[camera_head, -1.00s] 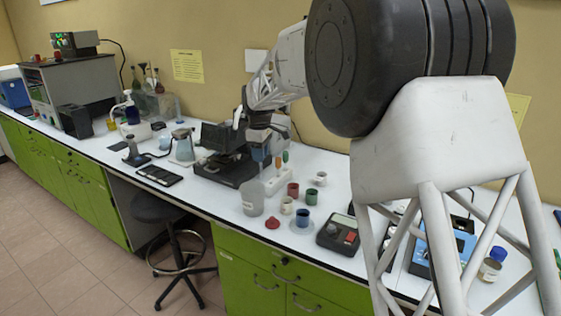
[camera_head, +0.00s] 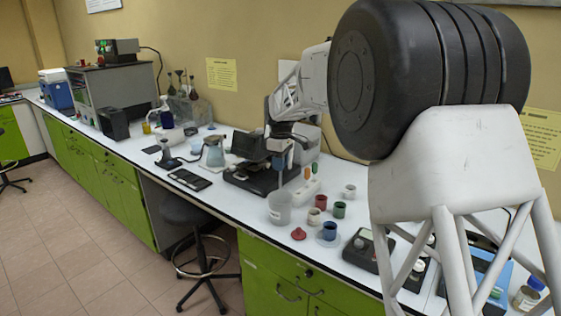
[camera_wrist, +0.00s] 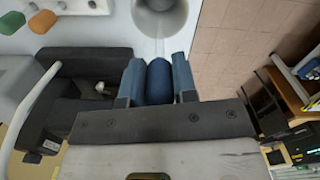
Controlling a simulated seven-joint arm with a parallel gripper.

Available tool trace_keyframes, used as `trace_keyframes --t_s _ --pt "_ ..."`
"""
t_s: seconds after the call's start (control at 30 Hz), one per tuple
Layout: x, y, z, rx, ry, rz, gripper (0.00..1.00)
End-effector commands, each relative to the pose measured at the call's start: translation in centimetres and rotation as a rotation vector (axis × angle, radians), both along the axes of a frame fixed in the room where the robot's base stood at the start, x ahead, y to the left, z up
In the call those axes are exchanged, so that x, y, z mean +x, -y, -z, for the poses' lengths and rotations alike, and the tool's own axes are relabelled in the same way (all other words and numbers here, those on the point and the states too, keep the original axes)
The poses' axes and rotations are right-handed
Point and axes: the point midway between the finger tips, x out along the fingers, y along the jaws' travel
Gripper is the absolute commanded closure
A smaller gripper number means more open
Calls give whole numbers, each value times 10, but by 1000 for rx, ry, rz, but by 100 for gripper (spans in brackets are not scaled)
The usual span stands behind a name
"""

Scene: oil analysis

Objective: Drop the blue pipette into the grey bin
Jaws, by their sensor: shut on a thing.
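My gripper (camera_wrist: 158,84) is shut on the blue pipette (camera_wrist: 159,82), which sits between its two blue fingers in the wrist view. In the head view my gripper (camera_head: 284,152) hangs over the bench, and the pipette's tip is hard to make out. A grey round open container (camera_head: 279,209), which looks like the grey bin, stands near the bench's front edge, a little below and left of my gripper in the picture. Its round opening (camera_wrist: 161,10) shows at the top of the wrist view, just beyond the fingers.
A white rack (camera_head: 305,190) with orange and green pipettes stands close right of the bin. A dark microscope-like device (camera_head: 250,178) is behind left. The bench front edge is near.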

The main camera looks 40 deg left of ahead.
Motion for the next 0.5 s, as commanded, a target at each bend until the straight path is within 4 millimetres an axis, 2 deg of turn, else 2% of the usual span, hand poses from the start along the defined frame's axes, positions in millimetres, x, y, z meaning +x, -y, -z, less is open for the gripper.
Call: trace_keyframes --t_s 0.5 --pt "0 0 38 0 0 0 85"
